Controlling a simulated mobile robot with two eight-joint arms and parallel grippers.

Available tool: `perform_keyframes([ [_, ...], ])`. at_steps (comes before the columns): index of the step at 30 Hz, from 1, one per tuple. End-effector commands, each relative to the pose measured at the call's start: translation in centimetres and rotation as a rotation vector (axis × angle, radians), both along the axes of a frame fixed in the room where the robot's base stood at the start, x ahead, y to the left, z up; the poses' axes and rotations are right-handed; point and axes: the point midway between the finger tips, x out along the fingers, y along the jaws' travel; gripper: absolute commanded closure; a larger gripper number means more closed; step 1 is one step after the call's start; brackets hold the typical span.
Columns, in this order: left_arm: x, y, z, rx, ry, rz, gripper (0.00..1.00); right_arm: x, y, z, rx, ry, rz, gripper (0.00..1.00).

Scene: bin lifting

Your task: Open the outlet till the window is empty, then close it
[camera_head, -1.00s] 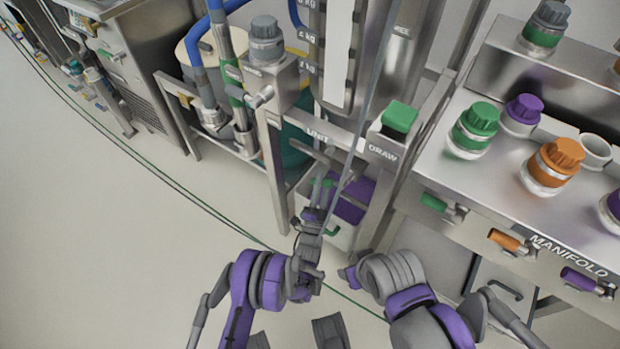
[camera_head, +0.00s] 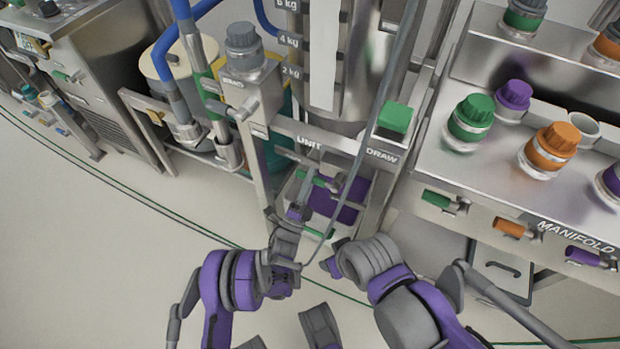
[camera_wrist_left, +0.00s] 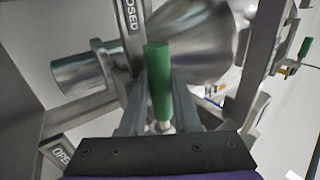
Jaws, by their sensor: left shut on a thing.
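The outlet's green lever handle (camera_wrist_left: 158,85) stands between my left gripper's fingers (camera_wrist_left: 158,98) in the left wrist view, its tip pointing up. The gripper is shut on it. A CLOSED label (camera_wrist_left: 131,15) is above the handle, and an OPEN label (camera_wrist_left: 62,152) is at lower left. In the head view my left gripper (camera_head: 305,198) is under the unit, by the green handle (camera_head: 329,181). The window (camera_head: 324,60) is a tall pale strip on the steel vessel, beside kg marks; I cannot tell its fill level. My right gripper does not show clearly.
A purple and white bin (camera_head: 338,200) stands below the outlet, between the unit's legs. The steel manifold bench (camera_head: 480,185) with colored caps and levers is on the right. Floor at the lower left is clear.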

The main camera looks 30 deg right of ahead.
Motion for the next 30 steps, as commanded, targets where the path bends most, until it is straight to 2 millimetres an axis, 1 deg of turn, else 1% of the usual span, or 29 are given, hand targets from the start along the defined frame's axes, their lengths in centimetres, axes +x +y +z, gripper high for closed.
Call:
perform_keyframes([
  [14,0.05,0.01,0.26,0.007,-0.013,0.0,1.0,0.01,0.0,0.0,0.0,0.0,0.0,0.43],
  [15,0.05,0.01,0.26,0.007,-0.013,0.0,0.67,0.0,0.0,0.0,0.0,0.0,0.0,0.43],
  [17,0.04,0.01,0.24,0.006,-0.012,0.0,0.57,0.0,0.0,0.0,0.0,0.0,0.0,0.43],
  [18,0.03,0.01,0.23,0.007,-0.012,-0.001,0.49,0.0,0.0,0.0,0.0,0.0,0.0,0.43],
  [20,0.02,0.0,0.21,0.007,-0.012,-0.001,0.39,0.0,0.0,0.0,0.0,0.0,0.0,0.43],
  [30,0.04,0.02,0.01,0.008,-0.011,-0.001,0.39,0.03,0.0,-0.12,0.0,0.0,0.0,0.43],
])
